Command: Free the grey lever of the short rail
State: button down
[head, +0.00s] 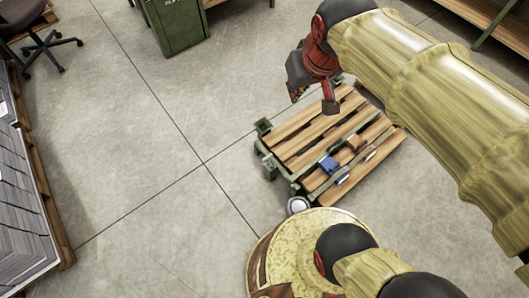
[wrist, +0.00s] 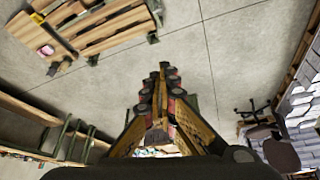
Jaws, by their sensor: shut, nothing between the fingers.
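A low wooden-slatted cart (head: 300,130) with green corner fittings stands on the floor in the head view. On its slats lie a blue piece (head: 328,165), a brown block (head: 355,142) and small pale parts too small to make out. I cannot pick out the grey lever or the short rail. My gripper (head: 330,104) hangs near the cart's far edge in the head view, shut and empty. In the wrist view my gripper (wrist: 163,68) points over bare floor, with the cart (wrist: 100,35) at upper left and a pink piece (wrist: 46,50) on it.
A green bin (head: 178,25) stands at the back. An office chair (head: 45,45) is at the far left, with paper stacks (head: 20,200) on a pallet below it. Wooden shelving (head: 480,25) is at the upper right. The floor left of the cart is clear.

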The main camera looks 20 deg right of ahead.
jog(key=w+f+n+g, duration=0.1)
jog(key=w+f, duration=0.5)
jog(key=w, duration=0.4)
jog(key=w+f+g+b, duration=0.1)
jog(key=w+f, duration=0.5)
jog(key=w, duration=0.5)
jog(key=w+f+n+g, duration=0.1)
jog(key=w+f, duration=0.5)
jog(key=w, duration=0.4)
jog(key=w+f+g, duration=0.1)
jog(key=w+f, duration=0.2)
jog(key=f, duration=0.9)
jog(key=w+f+n+b, duration=0.1)
jog(key=w+f, duration=0.3)
jog(key=f, duration=0.8)
jog(key=w+f+g, duration=0.1)
jog(key=w+f, duration=0.2)
jog(key=f, duration=0.9)
jog(key=s+f, duration=0.3)
jog(key=f, duration=0.9)
jog(key=s+f+n+g, duration=0.1)
jog(key=s+f, duration=0.2)
jog(key=f, duration=1)
jog(key=shift+a, duration=0.3)
jog(key=shift+s+f, duration=0.1)
jog(key=shift+f, duration=0.05)
